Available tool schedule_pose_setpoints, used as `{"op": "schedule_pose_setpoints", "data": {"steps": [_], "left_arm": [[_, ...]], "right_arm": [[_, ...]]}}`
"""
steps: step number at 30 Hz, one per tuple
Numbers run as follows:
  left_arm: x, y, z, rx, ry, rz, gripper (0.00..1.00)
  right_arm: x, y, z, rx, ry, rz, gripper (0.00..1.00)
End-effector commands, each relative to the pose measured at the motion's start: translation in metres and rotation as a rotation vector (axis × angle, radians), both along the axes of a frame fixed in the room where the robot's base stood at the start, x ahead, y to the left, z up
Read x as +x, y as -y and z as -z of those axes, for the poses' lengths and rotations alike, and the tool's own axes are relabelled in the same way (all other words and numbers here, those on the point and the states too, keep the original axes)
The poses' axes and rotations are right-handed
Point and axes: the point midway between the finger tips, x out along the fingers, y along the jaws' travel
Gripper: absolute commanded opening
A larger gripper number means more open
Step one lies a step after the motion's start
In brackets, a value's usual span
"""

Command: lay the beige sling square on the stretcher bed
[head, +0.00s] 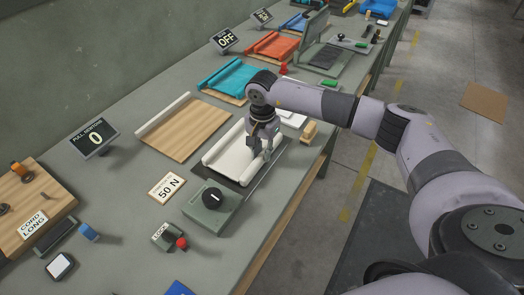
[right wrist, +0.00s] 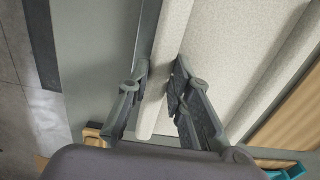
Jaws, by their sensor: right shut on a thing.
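The beige sling (head: 233,150) lies spread over a dark flat plate (head: 206,179), with a rolled hem along its left side. My right gripper (head: 266,154) points down at the sling's right edge. In the right wrist view, the right gripper (right wrist: 160,78) is shut on a rolled hem (right wrist: 172,45) of the sling (right wrist: 228,60), one finger each side. A wooden board (head: 190,133) with a pale bar along its far-left edge lies just left of the sling. I cannot tell for sure which surface is the stretcher bed. My left gripper is not in view.
A grey box with a black knob (head: 212,198) and a "50 N" card (head: 167,186) are near the sling. A small wooden block (head: 309,132) stands to its right. Teal (head: 230,76) and orange (head: 272,46) slings lie farther back. The bench edge drops to the floor at right.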

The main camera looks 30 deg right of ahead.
Motion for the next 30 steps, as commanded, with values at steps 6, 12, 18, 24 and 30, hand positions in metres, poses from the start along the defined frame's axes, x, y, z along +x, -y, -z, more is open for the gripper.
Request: {"op": "schedule_pose_setpoints", "data": {"steps": [6, 12, 18, 24, 30], "left_arm": [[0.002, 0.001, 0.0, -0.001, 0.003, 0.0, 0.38], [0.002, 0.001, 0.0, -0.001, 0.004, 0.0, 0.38], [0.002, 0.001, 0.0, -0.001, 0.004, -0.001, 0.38], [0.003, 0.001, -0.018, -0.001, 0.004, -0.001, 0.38], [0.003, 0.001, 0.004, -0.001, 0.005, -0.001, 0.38]], "right_arm": [[0.0, 0.0, 0.0, 0.0, 0.0, 0.0, 0.32], [0.0, 0.0, 0.0, 0.0, 0.0, 0.0, 0.4], [0.0, 0.0, -0.001, 0.0, 0.0, 0.0, 0.4], [0.0, 0.0, -0.017, 0.001, 0.001, 0.0, 0.4], [0.001, 0.0, -0.053, 0.001, 0.006, -0.002, 0.4]]}}
